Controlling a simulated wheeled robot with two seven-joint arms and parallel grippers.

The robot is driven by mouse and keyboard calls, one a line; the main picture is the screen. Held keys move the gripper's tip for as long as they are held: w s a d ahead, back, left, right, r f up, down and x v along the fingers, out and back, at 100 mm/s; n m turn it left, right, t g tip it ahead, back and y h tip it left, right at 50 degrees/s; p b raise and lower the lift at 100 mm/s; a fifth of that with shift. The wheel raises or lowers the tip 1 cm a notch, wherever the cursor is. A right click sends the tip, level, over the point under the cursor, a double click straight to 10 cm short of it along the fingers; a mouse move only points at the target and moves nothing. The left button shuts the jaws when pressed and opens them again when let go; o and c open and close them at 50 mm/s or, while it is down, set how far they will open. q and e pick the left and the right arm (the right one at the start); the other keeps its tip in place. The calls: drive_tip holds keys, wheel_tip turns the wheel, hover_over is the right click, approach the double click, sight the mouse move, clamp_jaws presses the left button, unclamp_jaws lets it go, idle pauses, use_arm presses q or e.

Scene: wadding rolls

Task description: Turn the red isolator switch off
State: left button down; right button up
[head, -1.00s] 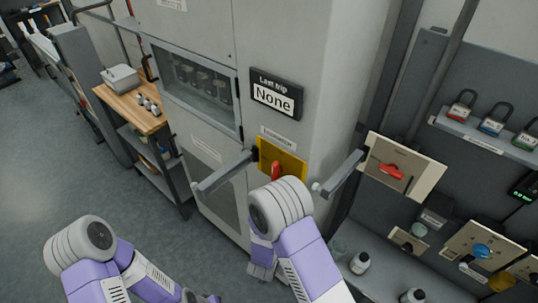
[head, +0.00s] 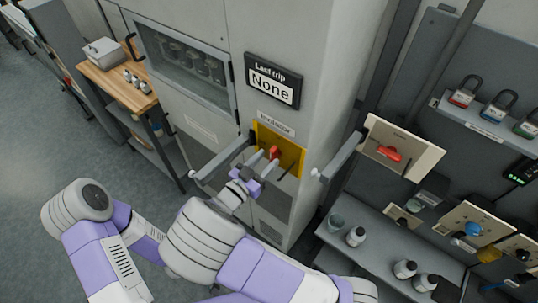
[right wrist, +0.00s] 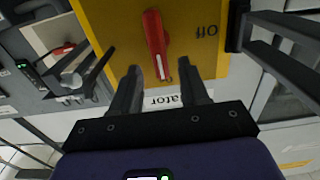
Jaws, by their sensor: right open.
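The red isolator switch (head: 275,151) is a red handle on a yellow plate (head: 292,160) on the grey cabinet, below a label. In the right wrist view the handle (right wrist: 155,40) points nearly along the picture's vertical, and an upside-down "Off" (right wrist: 207,30) is printed beside it. My right gripper (head: 264,163) is in front of the yellow plate. Its open fingers (right wrist: 160,72) stand either side of the handle's lower end in the right wrist view. Whether they touch it, I cannot tell. My left gripper is out of view.
Grey bars (head: 222,160) and (head: 338,157) project on both sides of the yellow plate. A beige panel with another red handle (head: 389,155) is to the right. A wooden-topped bench (head: 112,82) is at left.

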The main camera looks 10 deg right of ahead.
drive_tip(key=shift+x, duration=1.1)
drive_tip(key=shift+c, duration=0.2)
clamp_jaws()
